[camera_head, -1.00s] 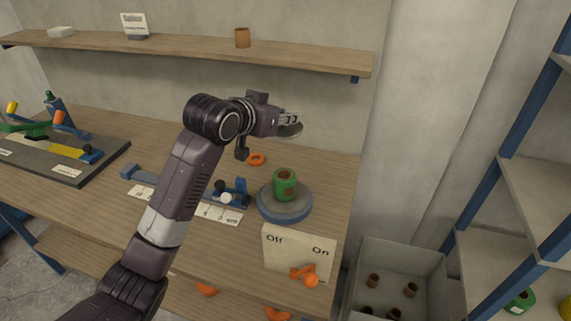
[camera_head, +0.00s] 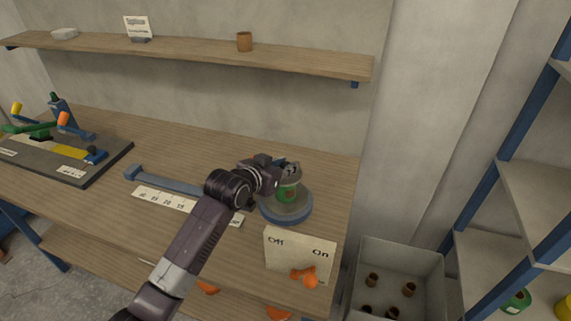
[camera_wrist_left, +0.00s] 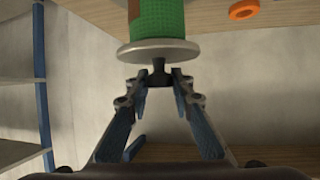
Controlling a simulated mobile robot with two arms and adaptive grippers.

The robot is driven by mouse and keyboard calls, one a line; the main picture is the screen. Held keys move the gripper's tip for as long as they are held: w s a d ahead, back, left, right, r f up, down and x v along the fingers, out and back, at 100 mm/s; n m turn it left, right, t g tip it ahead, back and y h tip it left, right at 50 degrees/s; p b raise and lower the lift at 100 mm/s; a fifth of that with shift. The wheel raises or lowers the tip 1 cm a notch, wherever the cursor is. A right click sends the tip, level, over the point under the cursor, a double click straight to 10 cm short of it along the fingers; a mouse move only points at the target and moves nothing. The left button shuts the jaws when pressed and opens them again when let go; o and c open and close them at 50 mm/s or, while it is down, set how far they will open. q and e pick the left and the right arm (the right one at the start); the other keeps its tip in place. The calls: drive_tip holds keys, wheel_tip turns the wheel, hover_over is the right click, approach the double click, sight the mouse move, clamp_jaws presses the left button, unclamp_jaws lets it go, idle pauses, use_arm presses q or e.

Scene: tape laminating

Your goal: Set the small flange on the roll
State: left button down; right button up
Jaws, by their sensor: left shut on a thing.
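The small flange, a grey disc with a dark knob, is in my left gripper (camera_head: 290,168), whose fingers close on the knob. It also shows in the left wrist view (camera_wrist_left: 158,51), where its face lies against or very near the end of the green roll (camera_wrist_left: 157,19). The gripper shows there too (camera_wrist_left: 160,76). In the head view the flange (camera_head: 292,175) sits over the top of the roll (camera_head: 287,194), partly hidden by the fingers. The roll stands on a round grey-blue base (camera_head: 285,213). My right gripper is not in view.
An Off/On panel (camera_head: 299,250) with an orange lever (camera_head: 304,275) stands in front of the base. A numbered scale strip (camera_head: 165,200) lies to the left. A grey bin (camera_head: 400,257) with brown cores is at the right. An orange ring (camera_wrist_left: 243,9) lies on the table.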

use_arm(q)
drive_tip(key=shift+f, duration=0.15)
drive_tip(key=c, duration=1.7)
unclamp_jaws()
drive_tip(key=shift+r, duration=0.3)
drive_tip(key=shift+s+a, duration=0.15)
drive_tip(key=shift+s, duration=0.1)
drive_tip(key=b+v, duration=0.1)
drive_tip(key=v, duration=1)
drive_tip(key=shift+s+a+r+b, duration=0.1)
drive_tip(key=shift+s+b, duration=0.05)
drive_tip(key=shift+b, duration=0.15)
